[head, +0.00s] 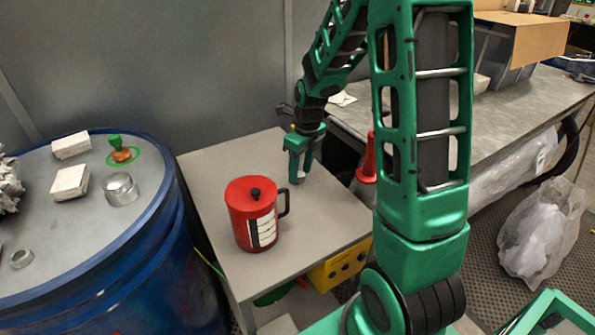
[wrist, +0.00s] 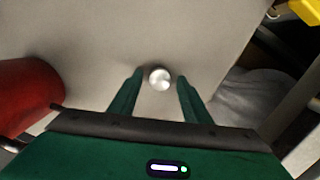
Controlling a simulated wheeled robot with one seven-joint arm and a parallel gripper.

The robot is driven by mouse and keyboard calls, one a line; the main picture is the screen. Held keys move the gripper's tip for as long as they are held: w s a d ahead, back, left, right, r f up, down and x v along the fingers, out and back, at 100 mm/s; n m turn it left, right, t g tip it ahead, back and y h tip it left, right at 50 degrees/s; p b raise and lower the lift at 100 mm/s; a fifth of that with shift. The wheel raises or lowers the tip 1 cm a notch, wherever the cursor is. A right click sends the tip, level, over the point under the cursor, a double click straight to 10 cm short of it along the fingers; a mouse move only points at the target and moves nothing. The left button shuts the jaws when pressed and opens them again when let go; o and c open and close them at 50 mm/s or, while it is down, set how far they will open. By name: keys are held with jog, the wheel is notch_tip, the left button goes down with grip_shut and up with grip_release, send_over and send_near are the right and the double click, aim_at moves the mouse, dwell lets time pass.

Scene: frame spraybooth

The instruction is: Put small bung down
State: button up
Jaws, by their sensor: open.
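The small bung (wrist: 159,79) is a round, shiny silver piece. In the wrist view it sits on the grey table top (wrist: 110,35), between my fingertips, with a narrow gap to the finger on each side. My gripper (head: 300,178) is open and points down at the table, right of the red can, in the head view. I cannot make out the bung clearly there, as the fingers are around it.
A red lidded can (head: 254,215) with a handle stands left of my gripper. A blue drum (head: 150,262) with small boxes and a metal tin (head: 120,189) stands further left. A red cone-like object (head: 368,160) is to the right. The table's front is clear.

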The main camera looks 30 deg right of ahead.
notch_tip(320, 180, up, 12)
jog(key=s, duration=0.1)
jog(key=shift+s+d, duration=0.25)
jog(key=s+d+n+g, duration=0.1)
jog(key=s+n, duration=2.4)
jog(key=s, duration=0.3)
jog(key=shift+s+d+r+n, duration=0.2)
jog(key=shift+s+d+n, duration=0.1)
jog(key=shift+n, duration=0.1)
jog(key=shift+g, duration=0.3)
jog(key=shift+w+f, duration=0.25)
jog(key=shift+w, duration=0.35)
